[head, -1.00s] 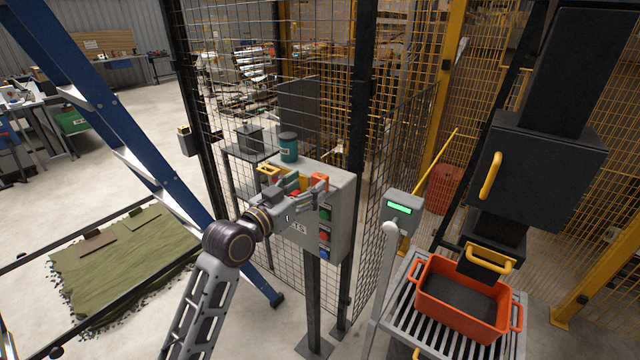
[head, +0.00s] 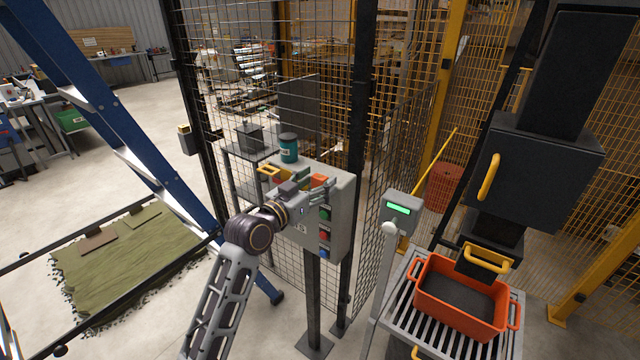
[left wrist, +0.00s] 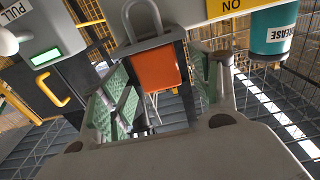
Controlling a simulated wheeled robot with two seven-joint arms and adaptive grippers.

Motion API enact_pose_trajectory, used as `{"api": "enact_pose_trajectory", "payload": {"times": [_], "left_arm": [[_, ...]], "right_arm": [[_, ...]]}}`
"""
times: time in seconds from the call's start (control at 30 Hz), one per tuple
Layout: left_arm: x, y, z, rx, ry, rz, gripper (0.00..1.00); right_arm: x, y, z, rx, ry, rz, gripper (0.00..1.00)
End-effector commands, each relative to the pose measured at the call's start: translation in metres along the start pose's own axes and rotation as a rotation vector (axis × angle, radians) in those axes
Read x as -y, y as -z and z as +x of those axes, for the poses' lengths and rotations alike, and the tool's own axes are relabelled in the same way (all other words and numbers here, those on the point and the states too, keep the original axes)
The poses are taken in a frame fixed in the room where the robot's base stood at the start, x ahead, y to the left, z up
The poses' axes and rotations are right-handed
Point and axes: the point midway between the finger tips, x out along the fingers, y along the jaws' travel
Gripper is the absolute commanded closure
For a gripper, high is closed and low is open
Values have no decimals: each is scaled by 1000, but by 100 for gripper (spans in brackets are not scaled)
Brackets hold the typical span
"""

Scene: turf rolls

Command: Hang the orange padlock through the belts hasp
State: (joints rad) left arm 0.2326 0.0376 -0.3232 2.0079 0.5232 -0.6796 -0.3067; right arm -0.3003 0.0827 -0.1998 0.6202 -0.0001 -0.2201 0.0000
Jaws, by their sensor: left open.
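The orange padlock (left wrist: 160,70) shows in the left wrist view with its grey shackle (left wrist: 142,14) toward the top of the picture. In the head view a small orange patch (head: 318,180) shows at the top of the grey control box (head: 342,215), beside my gripper. My left gripper (head: 316,190) is open in front of the box. In the left wrist view its green-padded fingers (left wrist: 166,86) stand apart on either side of the padlock's lower part, with gaps visible. I cannot make out the belts hasp; my gripper hides part of the box. My right gripper is not in view.
A teal grease can (head: 288,147) stands behind the box, near a yellow piece (head: 272,172). Mesh fencing (head: 225,100) rises close behind. A grey post with a green display (head: 402,208) and an orange crate (head: 462,300) stand to the right. A blue ladder (head: 130,150) is at left.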

Motion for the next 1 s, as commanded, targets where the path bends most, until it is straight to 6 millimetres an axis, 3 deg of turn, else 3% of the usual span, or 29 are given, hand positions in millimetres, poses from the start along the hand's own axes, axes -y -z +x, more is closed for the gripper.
{"api": "enact_pose_trajectory", "payload": {"times": [0.23,0.73,1.0], "left_arm": [[0,0,15,0,0,0,38],[0,-1,16,1,0,1,38],[0,-1,16,1,0,1,71]], "right_arm": [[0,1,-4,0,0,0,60],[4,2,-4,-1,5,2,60],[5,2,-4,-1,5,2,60]]}}
